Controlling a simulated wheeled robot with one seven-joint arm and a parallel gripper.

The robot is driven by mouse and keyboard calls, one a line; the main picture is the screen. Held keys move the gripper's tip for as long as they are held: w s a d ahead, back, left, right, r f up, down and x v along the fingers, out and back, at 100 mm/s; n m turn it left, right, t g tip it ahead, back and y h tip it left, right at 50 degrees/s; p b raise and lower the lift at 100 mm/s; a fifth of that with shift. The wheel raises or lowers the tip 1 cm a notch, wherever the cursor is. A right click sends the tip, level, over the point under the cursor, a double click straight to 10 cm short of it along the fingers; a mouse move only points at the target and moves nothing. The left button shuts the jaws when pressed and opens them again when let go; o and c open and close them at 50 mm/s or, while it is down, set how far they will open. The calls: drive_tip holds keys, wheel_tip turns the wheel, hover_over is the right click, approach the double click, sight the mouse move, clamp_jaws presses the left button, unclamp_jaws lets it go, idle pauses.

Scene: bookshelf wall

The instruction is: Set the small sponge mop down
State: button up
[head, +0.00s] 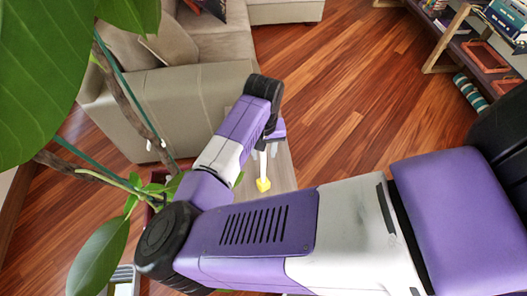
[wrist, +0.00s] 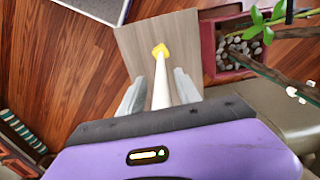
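The small sponge mop has a white handle and a yellow sponge head (head: 263,185); it also shows in the wrist view (wrist: 160,52). My gripper (head: 262,156) points down over a pale wooden top (head: 284,174). In the wrist view my gripper (wrist: 159,76) has its two grey fingers spread, one on each side of the white handle, with a visible gap on both sides. The sponge end is over the wooden top (wrist: 185,30) and appears to stand on it; the contact is not clear. The handle's upper end is hidden by my gripper.
A beige sofa (head: 180,105) stands behind and left of the wooden top. A large plant (head: 100,255) rises at the left, its red planter with pebbles (wrist: 228,55) beside the top. A shelf (head: 480,55) is at the far right. Wooden floor (head: 340,90) lies open between.

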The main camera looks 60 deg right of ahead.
wheel_tip(320, 180, up, 11)
drive_tip(key=shift+r+b, duration=0.2)
drive_tip(key=shift+b, duration=1)
